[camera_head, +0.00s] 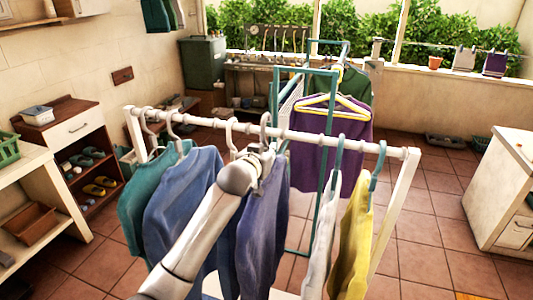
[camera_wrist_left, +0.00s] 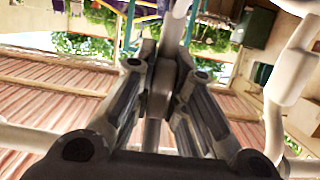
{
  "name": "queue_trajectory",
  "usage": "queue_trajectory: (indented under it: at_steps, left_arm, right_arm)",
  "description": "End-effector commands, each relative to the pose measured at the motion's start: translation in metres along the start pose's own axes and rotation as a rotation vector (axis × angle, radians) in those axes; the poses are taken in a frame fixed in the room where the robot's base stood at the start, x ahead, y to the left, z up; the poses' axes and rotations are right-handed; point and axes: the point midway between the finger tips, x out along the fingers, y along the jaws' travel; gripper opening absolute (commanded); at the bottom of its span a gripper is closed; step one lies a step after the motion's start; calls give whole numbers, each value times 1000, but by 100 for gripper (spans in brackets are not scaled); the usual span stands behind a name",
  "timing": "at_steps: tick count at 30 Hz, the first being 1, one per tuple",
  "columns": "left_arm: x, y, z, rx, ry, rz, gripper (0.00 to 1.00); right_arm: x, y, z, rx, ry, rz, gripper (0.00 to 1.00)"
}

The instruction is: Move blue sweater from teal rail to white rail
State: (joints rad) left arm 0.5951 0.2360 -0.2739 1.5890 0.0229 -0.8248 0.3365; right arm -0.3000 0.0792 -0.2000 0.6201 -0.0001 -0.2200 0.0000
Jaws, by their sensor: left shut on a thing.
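A dark blue sweater (camera_head: 262,225) hangs at the middle of the white rail (camera_head: 300,137), its grey hanger hook (camera_head: 265,122) at the bar. My left gripper (camera_head: 267,158) is just below the bar at that hanger, partly hidden by my own arm. In the left wrist view, my left gripper (camera_wrist_left: 160,85) has its fingers closed on a grey hanger neck. Whether the hook rests fully on the bar is hard to tell. The teal rail (camera_head: 305,71) stands behind, with a purple garment (camera_head: 325,150) and a dark green one (camera_head: 352,88) on it. My right gripper is not seen.
A teal sweater (camera_head: 138,205) and a lighter blue one (camera_head: 180,200) hang left on the white rail. A white garment (camera_head: 322,235) and a yellow one (camera_head: 352,245) hang right. A shoe cabinet (camera_head: 75,130) stands left, a white cabinet (camera_head: 505,190) right. Floor at right is clear.

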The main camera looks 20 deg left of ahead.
Motion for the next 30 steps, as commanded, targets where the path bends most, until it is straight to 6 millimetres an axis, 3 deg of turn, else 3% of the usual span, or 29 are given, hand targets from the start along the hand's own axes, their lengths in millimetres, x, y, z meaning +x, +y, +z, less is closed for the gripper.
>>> queue_trajectory:
  at_steps: [8,30]
  left_arm:
    - [0,0,-2,0,6,0,0]
    - [6,0,22,0,6,0,0]
  right_arm:
    - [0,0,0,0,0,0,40]
    - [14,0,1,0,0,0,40]
